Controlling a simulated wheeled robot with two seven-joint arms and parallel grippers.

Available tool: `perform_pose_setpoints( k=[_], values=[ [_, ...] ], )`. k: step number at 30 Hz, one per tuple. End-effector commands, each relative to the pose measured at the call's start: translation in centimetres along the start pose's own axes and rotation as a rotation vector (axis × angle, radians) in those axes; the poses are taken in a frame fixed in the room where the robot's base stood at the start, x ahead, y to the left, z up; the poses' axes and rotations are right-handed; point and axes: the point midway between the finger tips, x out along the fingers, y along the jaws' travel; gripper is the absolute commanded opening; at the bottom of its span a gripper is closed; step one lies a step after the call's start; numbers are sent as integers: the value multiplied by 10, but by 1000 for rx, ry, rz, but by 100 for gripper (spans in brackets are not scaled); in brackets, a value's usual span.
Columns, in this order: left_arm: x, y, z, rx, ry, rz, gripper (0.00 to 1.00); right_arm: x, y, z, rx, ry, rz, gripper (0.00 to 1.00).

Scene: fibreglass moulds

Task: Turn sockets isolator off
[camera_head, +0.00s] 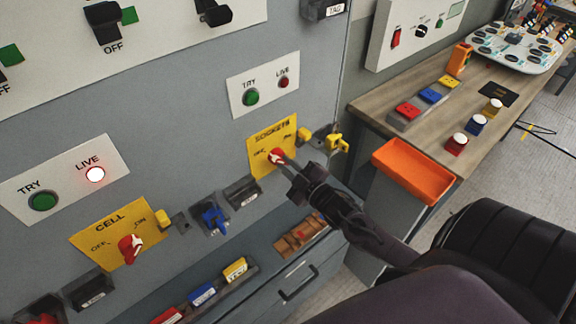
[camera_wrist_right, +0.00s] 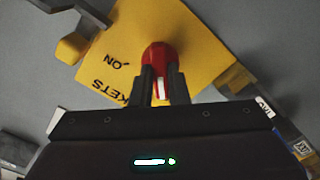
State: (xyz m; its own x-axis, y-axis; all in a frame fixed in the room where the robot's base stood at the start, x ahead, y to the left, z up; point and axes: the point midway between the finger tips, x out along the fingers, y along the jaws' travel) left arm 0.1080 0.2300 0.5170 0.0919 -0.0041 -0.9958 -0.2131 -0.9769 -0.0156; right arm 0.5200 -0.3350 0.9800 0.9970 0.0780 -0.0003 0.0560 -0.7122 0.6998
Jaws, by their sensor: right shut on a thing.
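The yellow SOCKETS isolator plate (camera_head: 265,137) is on the grey panel, marked OFF and ON. Its red handle (camera_head: 276,155) is at the plate's lower middle. My right gripper (camera_head: 284,161) reaches in from the lower right and is shut on the handle. In the right wrist view the red handle (camera_wrist_right: 160,58) with a white mark sits between the fingers (camera_wrist_right: 161,90), in front of the yellow plate (camera_wrist_right: 205,60). The fingers partly hide the handle, so I cannot tell which label it points at. Above, the sockets LIVE lamp (camera_head: 283,82) looks dark red. My left gripper is not in view.
The yellow CELL isolator (camera_head: 112,232) with a red handle is to the lower left; its LIVE lamp (camera_head: 95,174) is lit. A yellow padlock (camera_head: 338,143) hangs right of the sockets plate. An orange tray (camera_head: 413,170) and a wooden bench (camera_head: 440,110) stand to the right.

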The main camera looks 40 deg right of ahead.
Motion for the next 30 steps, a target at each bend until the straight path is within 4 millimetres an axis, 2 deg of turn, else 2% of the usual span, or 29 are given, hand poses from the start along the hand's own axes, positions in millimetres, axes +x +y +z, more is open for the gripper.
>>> perform_pose_setpoints(
  k=[16,17,21,30],
  values=[
    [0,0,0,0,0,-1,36,0,0,0,-28,0,-1,0],
    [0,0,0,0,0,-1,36,0,0,0,-28,0,-1,16],
    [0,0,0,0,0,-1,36,0,0,0,-27,0,-1,34],
    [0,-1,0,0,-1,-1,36,-1,0,0,-26,0,-1,36]
  ],
)
